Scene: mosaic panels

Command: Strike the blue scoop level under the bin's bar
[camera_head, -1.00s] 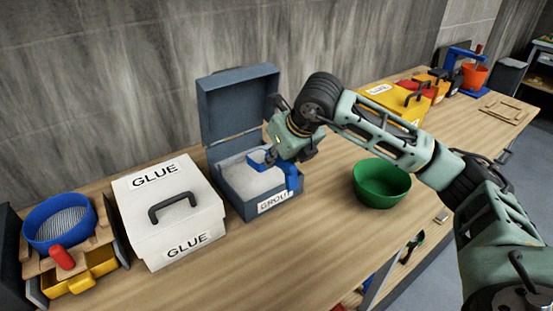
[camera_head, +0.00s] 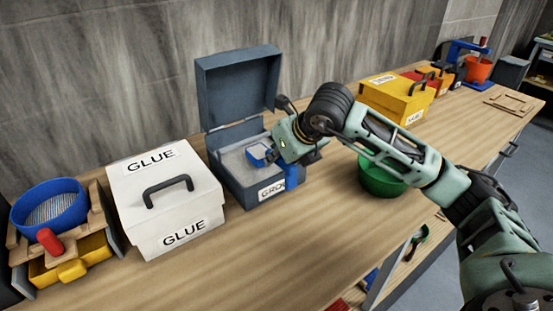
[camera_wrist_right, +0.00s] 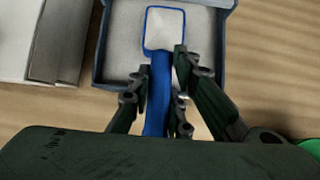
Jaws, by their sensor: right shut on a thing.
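The grout bin (camera_head: 253,196) is a blue-grey box with its lid (camera_head: 240,88) raised at the back and pale powder inside. The blue scoop (camera_head: 257,153) is over the bin's opening, toward its right side. In the right wrist view the scoop's square bowl (camera_wrist_right: 165,28) holds pale material, and its handle runs back between my fingers. My right gripper (camera_head: 283,150) is shut on that handle; it also shows in the right wrist view (camera_wrist_right: 158,95). I cannot clearly make out the bar, nor whether the bowl touches the powder. My left gripper is not in view.
A white glue box (camera_head: 148,228) stands left of the bin. A blue sieve (camera_head: 50,206) is at the far left. A green bowl (camera_head: 378,181) sits right, partly behind my arm. Yellow boxes (camera_head: 395,100) stand at the back right. Bench before the bin is clear.

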